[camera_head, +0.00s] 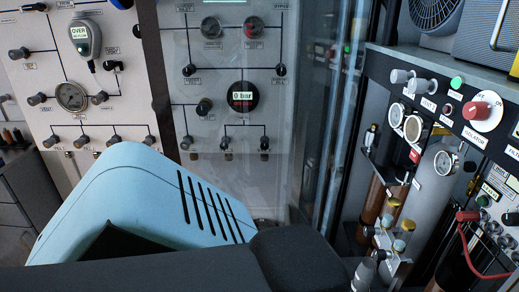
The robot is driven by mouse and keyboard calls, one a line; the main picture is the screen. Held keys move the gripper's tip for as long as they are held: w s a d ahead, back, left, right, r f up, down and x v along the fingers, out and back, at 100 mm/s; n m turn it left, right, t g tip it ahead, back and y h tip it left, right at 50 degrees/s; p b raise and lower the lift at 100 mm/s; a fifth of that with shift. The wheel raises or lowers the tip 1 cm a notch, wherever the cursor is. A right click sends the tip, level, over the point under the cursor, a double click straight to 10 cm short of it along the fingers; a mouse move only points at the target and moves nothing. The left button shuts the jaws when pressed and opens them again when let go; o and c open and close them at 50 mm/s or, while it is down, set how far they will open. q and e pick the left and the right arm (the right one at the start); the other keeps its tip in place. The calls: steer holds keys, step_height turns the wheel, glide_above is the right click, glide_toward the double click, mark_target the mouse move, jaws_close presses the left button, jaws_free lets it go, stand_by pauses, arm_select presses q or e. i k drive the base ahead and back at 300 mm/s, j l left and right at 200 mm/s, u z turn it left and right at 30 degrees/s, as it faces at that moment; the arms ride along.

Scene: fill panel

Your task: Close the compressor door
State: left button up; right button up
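A clear, glass-like door panel (309,150) stands at the centre, between the white gauge panel and the equipment on the right. Its upright edges look bluish, and part of the gauge panel shows through it. I cannot tell for sure that it is the compressor door, or how far open it stands. No handle can be made out on it. Neither of my grippers is in this view. A light blue slotted casing and a dark rounded shape fill the lower left and middle and hide what lies behind them.
The white gauge panel (178,80) with knobs and a "0 bar" display (242,98) stands at the back. At right is a control unit with a red knob (482,111), gauges, cylinders and a red hose (469,250). A fan (436,12) sits above it.

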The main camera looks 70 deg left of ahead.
mark_target(147, 10)
steer(key=k+j, duration=0.65)
steer(key=j, duration=0.2)
steer(key=k+j, duration=0.1)
steer(key=j, duration=0.25)
steer(key=k+j, duration=0.1)
steer(key=j, duration=0.65)
steer(key=k+j+z, duration=0.1)
steer(key=j, duration=0.35)
steer(key=i+j, duration=0.1)
steer(key=j, duration=0.5)
